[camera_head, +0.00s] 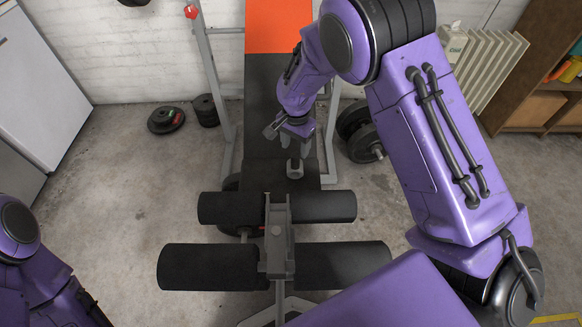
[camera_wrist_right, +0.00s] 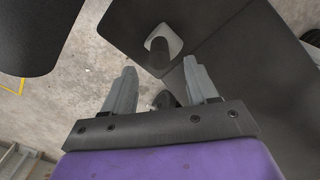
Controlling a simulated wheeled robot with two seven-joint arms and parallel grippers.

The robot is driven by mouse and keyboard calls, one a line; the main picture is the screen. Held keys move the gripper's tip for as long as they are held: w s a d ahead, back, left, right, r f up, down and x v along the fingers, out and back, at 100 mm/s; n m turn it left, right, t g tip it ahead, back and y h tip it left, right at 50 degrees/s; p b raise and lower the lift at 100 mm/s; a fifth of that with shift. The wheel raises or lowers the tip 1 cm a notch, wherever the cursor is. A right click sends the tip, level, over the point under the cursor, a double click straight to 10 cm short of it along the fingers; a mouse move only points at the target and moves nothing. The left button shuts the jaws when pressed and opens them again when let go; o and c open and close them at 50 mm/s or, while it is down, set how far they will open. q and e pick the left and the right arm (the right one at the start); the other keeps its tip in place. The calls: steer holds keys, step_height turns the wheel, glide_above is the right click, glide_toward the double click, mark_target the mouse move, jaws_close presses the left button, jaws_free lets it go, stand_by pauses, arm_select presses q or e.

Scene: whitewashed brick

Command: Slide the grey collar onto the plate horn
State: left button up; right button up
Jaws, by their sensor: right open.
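The grey collar (camera_head: 294,168) is a small light ring on the black bench seat. In the right wrist view the collar (camera_wrist_right: 163,40) shows its dark opening, just beyond the fingertips and between their lines. My right gripper (camera_head: 289,140) hangs over the seat next to the collar. Its two grey fingers are apart and empty in the wrist view (camera_wrist_right: 160,78). A grey upright bracket (camera_head: 277,240) stands between the foam rollers. A short light peg on it may be the plate horn, but I cannot tell for sure. My left gripper is out of view.
Black foam rollers (camera_head: 230,208) stick out on both sides of the bracket. Weight plates lie on the floor at left (camera_head: 166,119) and right (camera_head: 366,142) of the bench. Grey rack posts (camera_head: 215,75) flank the bench. Open concrete floor (camera_head: 120,200) lies at left.

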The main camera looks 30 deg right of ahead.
mark_target(296, 160)
steer(key=f, duration=0.3)
steer(key=f+b, duration=0.1)
steer(key=f, duration=0.3)
steer(key=shift+d+f, duration=0.2)
steer(key=shift+f, duration=0.05)
jaws_close()
